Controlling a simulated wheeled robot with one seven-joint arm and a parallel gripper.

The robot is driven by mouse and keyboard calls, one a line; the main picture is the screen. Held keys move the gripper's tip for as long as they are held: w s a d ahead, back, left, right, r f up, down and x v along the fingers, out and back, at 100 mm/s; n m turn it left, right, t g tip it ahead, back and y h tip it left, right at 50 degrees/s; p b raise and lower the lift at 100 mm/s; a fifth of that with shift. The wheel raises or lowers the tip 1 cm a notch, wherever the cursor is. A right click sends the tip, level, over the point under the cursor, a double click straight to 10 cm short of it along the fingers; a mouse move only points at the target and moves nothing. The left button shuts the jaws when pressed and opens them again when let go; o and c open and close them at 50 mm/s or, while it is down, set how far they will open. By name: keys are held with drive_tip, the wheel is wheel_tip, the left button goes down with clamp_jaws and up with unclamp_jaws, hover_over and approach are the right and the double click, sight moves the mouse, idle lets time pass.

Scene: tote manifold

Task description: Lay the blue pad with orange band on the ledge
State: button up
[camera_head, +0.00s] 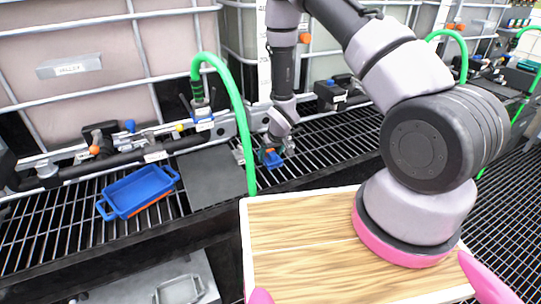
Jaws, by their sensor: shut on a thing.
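My gripper (274,151) is small and far off, at the lower end of my arm over the black grating. It is shut on a small blue thing with a trace of orange (270,158), which fits the blue pad with orange band. The fingers hide part of it, and I cannot tell whether it touches the grating. The ledge appears to be the black slatted grating (330,140) in front of the big caged totes. A dark flat plate (212,178) lies on it to the left of my gripper.
A blue two-handled tray (138,190) with orange along its lower edge sits on the grating at left. A green hose (238,115) arches down between plate and gripper. Pipes and valves (110,150) line the back. The grating right of my gripper looks fairly clear.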

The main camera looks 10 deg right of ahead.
drive_tip(key=shift+f, duration=0.15)
drive_tip(key=o, duration=1)
